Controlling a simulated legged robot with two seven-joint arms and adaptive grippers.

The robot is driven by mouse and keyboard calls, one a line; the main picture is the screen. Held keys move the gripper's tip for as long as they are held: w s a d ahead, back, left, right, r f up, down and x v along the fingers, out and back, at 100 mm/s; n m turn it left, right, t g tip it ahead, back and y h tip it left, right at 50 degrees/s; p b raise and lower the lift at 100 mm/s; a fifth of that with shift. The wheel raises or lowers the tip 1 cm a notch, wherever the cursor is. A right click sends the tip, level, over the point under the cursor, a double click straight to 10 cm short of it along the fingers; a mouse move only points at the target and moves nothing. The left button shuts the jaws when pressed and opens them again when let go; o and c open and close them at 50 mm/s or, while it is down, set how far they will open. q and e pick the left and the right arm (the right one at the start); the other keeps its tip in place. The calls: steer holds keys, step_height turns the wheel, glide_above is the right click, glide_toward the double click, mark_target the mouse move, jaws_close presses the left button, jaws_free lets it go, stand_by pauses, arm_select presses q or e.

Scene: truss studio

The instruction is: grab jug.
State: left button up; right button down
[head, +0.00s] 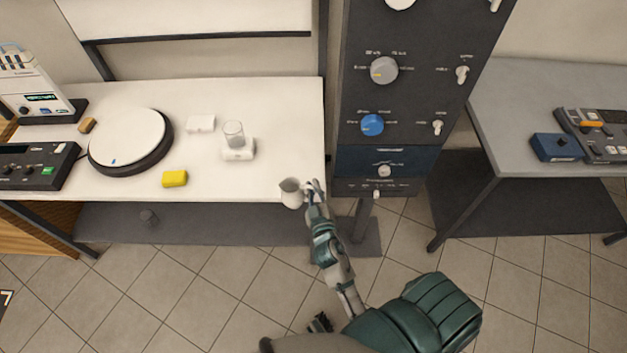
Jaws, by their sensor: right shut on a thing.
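A small light grey jug (290,193) is at the front right edge of the white table, tilted a little, with its handle side toward my right gripper. My right gripper (311,189) is shut on the jug at its right side. The jug overlaps the table's front edge in the picture; I cannot tell whether it touches the tabletop. The fingers hide the jug's handle side. A dark part of mine low in the middle may be my left gripper; its jaws cannot be made out.
A dark cabinet with knobs (405,95) stands close right of the jug. A grey shelf (200,223) lies below the tabletop.

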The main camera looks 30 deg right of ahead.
steer(key=shift+s+a+r, duration=0.15)
steer(key=shift+s+a, duration=0.4)
steer(key=shift+s, duration=0.3)
steer(key=shift+a+r, duration=0.1)
stand_by(1.9)
